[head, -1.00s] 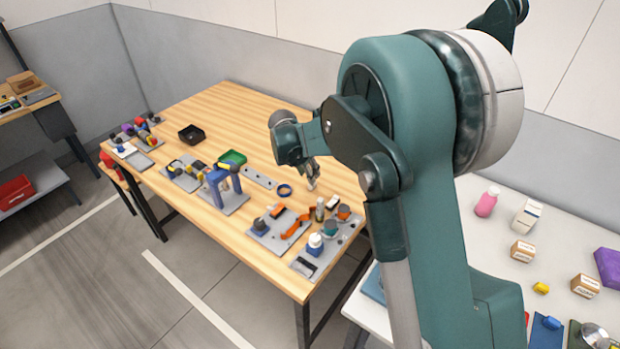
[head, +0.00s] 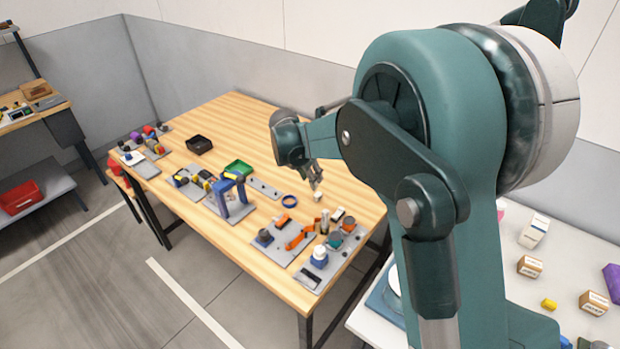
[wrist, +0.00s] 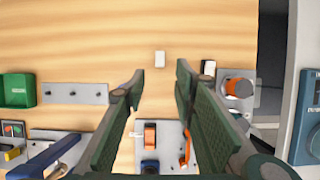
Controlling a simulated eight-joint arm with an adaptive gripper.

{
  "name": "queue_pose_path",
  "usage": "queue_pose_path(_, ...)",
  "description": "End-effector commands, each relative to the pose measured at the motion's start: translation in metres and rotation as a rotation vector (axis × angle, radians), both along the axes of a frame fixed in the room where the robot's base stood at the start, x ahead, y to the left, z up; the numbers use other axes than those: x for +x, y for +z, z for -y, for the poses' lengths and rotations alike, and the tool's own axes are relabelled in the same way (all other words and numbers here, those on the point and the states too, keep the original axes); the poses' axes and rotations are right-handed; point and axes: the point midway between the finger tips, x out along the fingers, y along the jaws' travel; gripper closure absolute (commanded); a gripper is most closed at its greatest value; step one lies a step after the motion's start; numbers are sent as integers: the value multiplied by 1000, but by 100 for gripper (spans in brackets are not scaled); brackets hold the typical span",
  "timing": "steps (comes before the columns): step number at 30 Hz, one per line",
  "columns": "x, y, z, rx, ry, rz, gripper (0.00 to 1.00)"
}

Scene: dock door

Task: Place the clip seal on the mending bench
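A small white block (head: 318,196), which looks like the clip seal, lies on the wooden bench (head: 236,110) behind the tool plates. It also shows in the wrist view (wrist: 160,59), alone on bare wood, just beyond the fingertips. My gripper (head: 316,183) is over the bench, close above the block in the head view. In the wrist view my gripper (wrist: 158,82) is open, with a clear gap between its two fingers and nothing between them. Whether a fingertip touches the block cannot be told.
Grey plates with an orange part (head: 300,233) and bottles line the front. A white table (head: 510,258) with boxes stands at right.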

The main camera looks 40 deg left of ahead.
Motion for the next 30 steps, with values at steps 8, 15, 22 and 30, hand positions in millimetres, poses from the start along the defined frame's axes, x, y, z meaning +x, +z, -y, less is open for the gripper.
queue_pose_path(8,0,0,0,0,0,0,72)
queue_pose_path(15,0,0,0,0,-1,0,72)
queue_pose_path(22,6,11,15,20,-43,0,72)
queue_pose_path(30,28,50,75,101,-220,-4,72)
